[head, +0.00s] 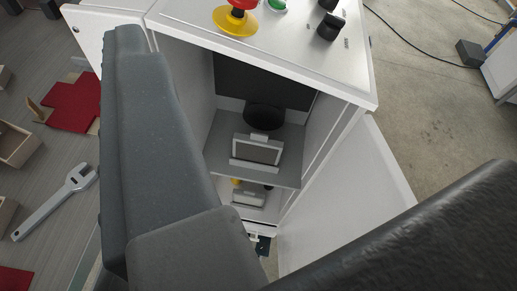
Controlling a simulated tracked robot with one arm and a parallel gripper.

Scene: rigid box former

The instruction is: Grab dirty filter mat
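A framed filter mat (257,150) with a grey face and light frame stands tilted on the upper shelf inside an open white cabinet (185,15). A second, smaller-looking framed piece (249,198) sits on the level below. I cannot tell from their faces which is dirty. A large grey part of my gripper or arm (160,150) fills the left, and a black part of mine crosses the lower right. Neither touches either framed piece. The fingertips cannot be made out.
The cabinet top is a sloped panel with a red and yellow emergency knob (237,16), a green button (277,5) and black knobs (329,27). The cabinet door (345,195) hangs open at right. A wrench (55,202) and red cloth (73,104) lie at left.

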